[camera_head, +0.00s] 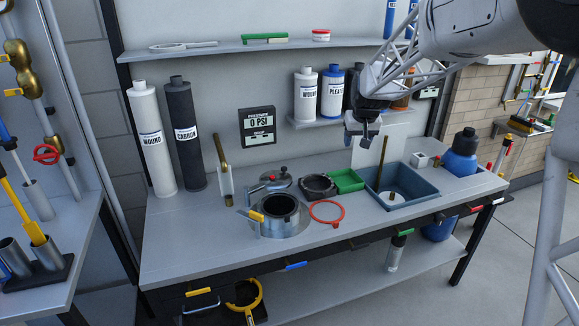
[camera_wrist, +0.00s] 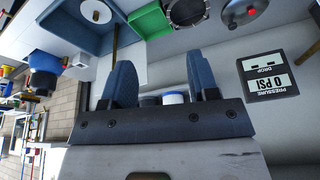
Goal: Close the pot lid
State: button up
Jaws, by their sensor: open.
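The pot (camera_head: 280,214) is a grey metal cylinder with a dark round opening, standing on the workbench left of centre. A yellow-tipped clamp shows at its left side. The lid also shows at the top right of the wrist view (camera_wrist: 243,10). My gripper (camera_head: 362,138) is high above the back of the bench, right of the pot and lid. In the wrist view its two fingers (camera_wrist: 163,80) are spread apart with nothing between them.
A red ring (camera_head: 327,212) lies right of the pot. A black round part (camera_head: 319,186), a green tray (camera_head: 348,180) and a blue basin (camera_head: 425,191) stand to the right. Tall cylinders (camera_head: 152,140) stand back left. The bench's front left is clear.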

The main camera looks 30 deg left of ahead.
jog(key=w+a+f+n, duration=0.1)
jog(key=w+a+f, duration=0.25)
jog(key=a, duration=0.35)
jog(key=w+a+f, duration=0.3)
jog(key=a+f, duration=0.1)
jog(key=a, duration=0.3)
jog(key=n+y, duration=0.1)
jog(key=n, duration=0.1)
send_near(284, 168)
jog(key=f, duration=0.1)
jog(key=shift+w+a, duration=0.2)
jog(key=shift+w, duration=0.2)
jog(key=shift+f, duration=0.15)
jog(key=shift+x, duration=3.8)
grip_shut()
